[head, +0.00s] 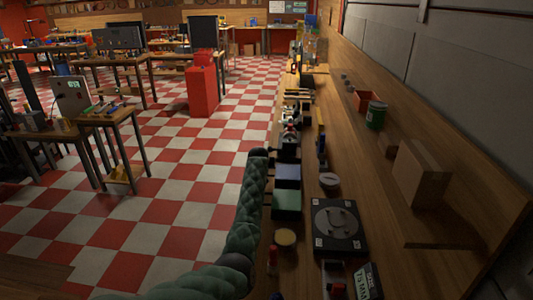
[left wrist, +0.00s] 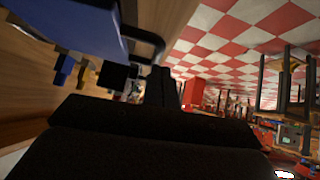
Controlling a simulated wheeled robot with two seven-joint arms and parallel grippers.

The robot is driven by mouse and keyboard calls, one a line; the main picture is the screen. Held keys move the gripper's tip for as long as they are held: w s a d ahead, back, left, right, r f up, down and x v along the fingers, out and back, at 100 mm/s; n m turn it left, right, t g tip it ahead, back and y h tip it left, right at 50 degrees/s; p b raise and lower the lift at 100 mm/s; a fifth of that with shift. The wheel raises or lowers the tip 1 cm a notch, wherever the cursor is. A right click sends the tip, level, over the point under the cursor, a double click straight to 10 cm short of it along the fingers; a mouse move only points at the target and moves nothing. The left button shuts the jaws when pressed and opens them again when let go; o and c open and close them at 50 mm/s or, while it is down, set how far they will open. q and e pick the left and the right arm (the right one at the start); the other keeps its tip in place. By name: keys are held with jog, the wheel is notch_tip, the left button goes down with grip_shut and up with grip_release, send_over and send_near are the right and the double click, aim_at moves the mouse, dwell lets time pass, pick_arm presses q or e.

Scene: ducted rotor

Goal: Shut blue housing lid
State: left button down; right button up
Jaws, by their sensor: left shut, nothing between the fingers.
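A blue housing (left wrist: 75,25) fills the upper left of the left wrist view, close to the camera, with a dark handle-like loop beside it. In the head view a small blue-grey box (head: 288,173), likely the same housing, sits near the bench's left edge; I cannot tell how its lid stands. My green left arm reaches up along that edge, its dark wrist end just left of and beyond the box. My left gripper (left wrist: 160,86) shows as dark fingers, shut and empty, near the blue housing; contact is unclear. My right gripper is not in view.
The wooden bench (head: 385,215) runs along the right wall. A green box (head: 287,203) sits just nearer than the blue one. The checkered floor left of the bench is open.

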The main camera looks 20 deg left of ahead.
pick_arm(q)
jog(key=w+a+r+b+v, duration=0.1)
jog(key=b+v, duration=0.1)
jog(key=v, duration=1)
jog(key=shift+a+r, duration=0.25)
jog(key=shift+r, duration=0.2)
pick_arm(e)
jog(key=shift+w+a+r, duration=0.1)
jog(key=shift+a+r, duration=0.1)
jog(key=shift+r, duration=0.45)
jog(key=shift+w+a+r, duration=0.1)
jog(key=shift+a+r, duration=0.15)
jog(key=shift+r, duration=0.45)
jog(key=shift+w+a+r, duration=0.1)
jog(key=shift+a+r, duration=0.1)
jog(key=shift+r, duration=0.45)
pick_arm(q)
jog(key=shift+s+f, duration=0.1)
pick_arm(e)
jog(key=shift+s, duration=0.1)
